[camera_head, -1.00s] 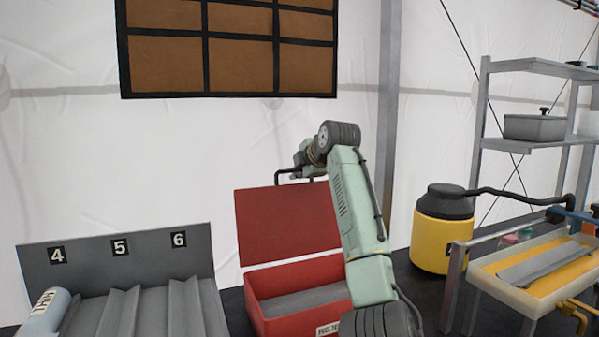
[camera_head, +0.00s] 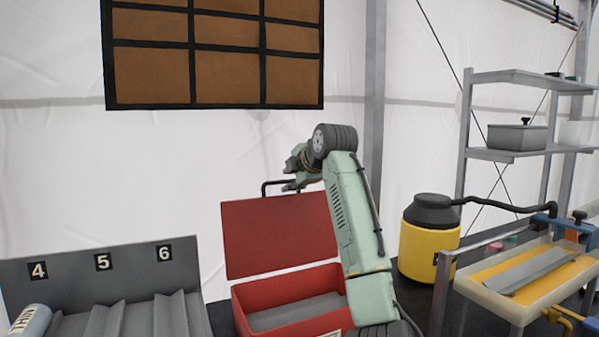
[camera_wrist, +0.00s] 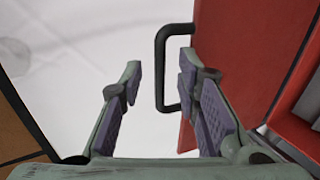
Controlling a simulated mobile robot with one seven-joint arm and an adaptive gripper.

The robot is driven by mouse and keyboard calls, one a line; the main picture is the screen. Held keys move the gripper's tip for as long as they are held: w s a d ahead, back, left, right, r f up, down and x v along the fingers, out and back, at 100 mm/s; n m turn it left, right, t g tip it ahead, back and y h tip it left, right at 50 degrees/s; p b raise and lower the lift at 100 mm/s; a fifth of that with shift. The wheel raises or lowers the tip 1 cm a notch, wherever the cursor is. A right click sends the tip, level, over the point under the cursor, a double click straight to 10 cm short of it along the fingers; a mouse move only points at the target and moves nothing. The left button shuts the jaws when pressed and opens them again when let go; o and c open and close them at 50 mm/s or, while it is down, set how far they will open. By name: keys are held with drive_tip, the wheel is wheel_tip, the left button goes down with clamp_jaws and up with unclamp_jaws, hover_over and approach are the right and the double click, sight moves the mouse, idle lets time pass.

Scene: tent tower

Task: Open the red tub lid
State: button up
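The red tub (camera_head: 290,320) stands low in the middle of the head view, with its grey inside showing. Its red lid (camera_head: 275,235) stands raised, upright at the back of the tub. A black bar handle (camera_head: 264,189) sticks up from the lid's top edge; it also shows in the wrist view (camera_wrist: 160,70). My gripper (camera_head: 296,170) is beside the handle at the top of the lid. In the wrist view my gripper (camera_wrist: 158,88) is open and empty, with the handle's long bar ahead of the gap between the fingers. My arm hides the tub's right end.
A grey ribbed rack (camera_head: 100,262) with numbered slots stands at the left, holding a pale cylinder (camera_head: 30,322). A yellow canister (camera_head: 428,248) and a tray stand (camera_head: 530,295) are at the right. Shelves (camera_head: 520,80) stand behind. White wall space lies left of the lid.

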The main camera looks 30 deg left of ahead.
drive_tip(key=v, duration=0.8)
